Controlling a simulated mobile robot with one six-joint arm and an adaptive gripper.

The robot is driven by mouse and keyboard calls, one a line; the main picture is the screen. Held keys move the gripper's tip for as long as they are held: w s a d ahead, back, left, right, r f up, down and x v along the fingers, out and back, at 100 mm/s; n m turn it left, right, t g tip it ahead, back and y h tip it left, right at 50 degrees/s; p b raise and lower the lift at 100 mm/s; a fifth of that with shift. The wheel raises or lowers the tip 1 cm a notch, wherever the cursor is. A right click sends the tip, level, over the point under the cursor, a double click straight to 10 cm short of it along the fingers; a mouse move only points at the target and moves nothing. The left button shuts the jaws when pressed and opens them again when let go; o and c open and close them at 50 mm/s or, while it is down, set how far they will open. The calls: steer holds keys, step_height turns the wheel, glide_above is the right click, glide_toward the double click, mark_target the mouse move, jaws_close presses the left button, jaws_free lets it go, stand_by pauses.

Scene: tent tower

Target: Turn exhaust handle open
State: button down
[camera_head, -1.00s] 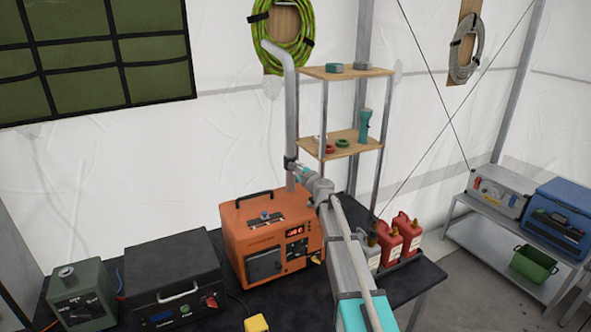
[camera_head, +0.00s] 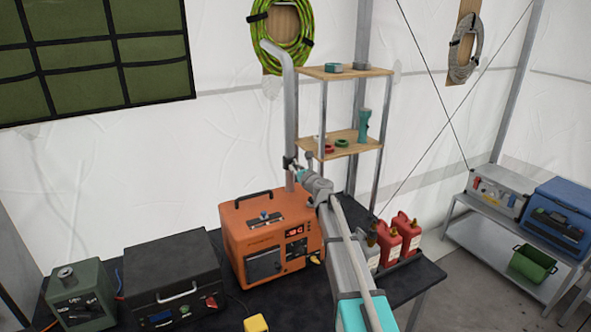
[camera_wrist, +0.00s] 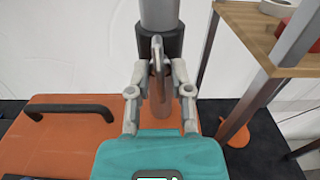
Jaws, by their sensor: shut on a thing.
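The grey exhaust pipe (camera_head: 291,110) rises behind the orange heater unit (camera_head: 258,218) and bends at its top. In the wrist view the pipe (camera_wrist: 160,14) has a dark collar, and a thin metal exhaust handle (camera_wrist: 157,48) stands out from it toward me. My gripper (camera_wrist: 159,72) is shut on the handle, with a finger on each side of it. In the head view my gripper (camera_head: 292,164) is small and sits at the collar above the orange unit. Its hold on the handle is too small to make out there.
A shelf rack (camera_head: 345,138) with small items stands just right of the pipe. Red canisters (camera_head: 405,228) stand right of my arm. A black case (camera_head: 172,272) and a green box (camera_head: 80,295) are on the dark table to the left.

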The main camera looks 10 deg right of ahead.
steer(key=shift+m, duration=0.3)
steer(key=c, duration=0.8)
jaws_free()
steer(key=shift+o, duration=0.2)
steer(key=shift+s, duration=0.1)
steer(key=v, duration=1.1)
steer(key=shift+s, duration=0.35)
steer(key=shift+d, duration=0.1)
